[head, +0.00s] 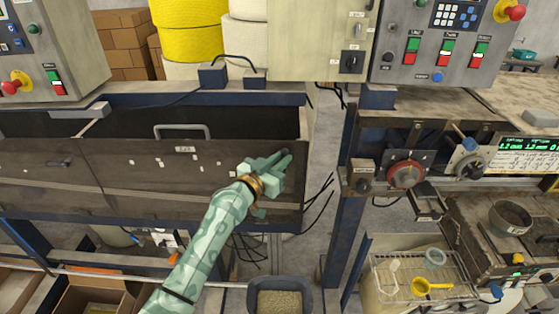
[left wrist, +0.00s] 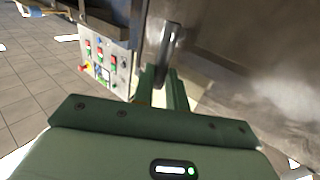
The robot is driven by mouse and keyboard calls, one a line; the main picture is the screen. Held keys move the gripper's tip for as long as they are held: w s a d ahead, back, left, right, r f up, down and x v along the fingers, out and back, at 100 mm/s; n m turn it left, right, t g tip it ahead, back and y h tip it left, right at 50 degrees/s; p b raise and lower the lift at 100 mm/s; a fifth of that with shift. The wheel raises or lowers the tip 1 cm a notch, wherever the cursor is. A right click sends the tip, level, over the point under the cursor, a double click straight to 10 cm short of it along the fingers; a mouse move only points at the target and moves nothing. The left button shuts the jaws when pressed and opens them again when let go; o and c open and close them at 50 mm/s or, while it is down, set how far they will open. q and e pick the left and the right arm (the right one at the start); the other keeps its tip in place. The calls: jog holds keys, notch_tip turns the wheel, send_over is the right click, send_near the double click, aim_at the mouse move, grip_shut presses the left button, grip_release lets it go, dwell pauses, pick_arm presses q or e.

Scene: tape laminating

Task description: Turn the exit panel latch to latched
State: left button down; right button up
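The exit panel (head: 130,180) is the wide dark brown metal front across the left half of the head view. A small dark latch (head: 60,163) shows on its left part. My left gripper (head: 277,160) is at the panel's right end and covers that part of it. In the left wrist view, an upright metal latch lever (left wrist: 170,45) stands on the metal face just ahead of my left gripper (left wrist: 164,72). Its fingers are parted by a narrow gap, and the lever's lower end lies at the gap. I cannot tell whether they touch. My right gripper is not in view.
A grey bar handle (head: 183,127) sits on the panel's upper edge. To the right stand a blue post (head: 345,215), a red dial (head: 406,173) and a control box (head: 440,50). Loose black cables hang beside the panel's right end. A grey bin (head: 280,296) is below.

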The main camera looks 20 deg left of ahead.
pick_arm(q)
jog(key=a+f+n+t+y+b, duration=0.1)
jog(key=f+n+t+y+b, duration=0.2)
jog(key=n+y+b, duration=0.3)
jog(key=a+f+n+t+y+b, duration=0.2)
jog(key=n+y+b, duration=0.4)
jog(key=n+b, duration=0.8)
jog(key=shift+s+f+n+t+b, duration=0.45)
jog(key=shift+n+t, duration=0.35)
jog(key=shift+n, duration=1.5)
jog(key=shift+f+n+y, duration=0.1)
jog(key=shift+n+y, duration=0.2)
jog(key=shift+y, duration=0.1)
jog(key=c, duration=1.4)
grip_release()
jog(key=b+v, duration=0.3)
jog(key=v, duration=1.3)
jog(key=shift+s, duration=0.2)
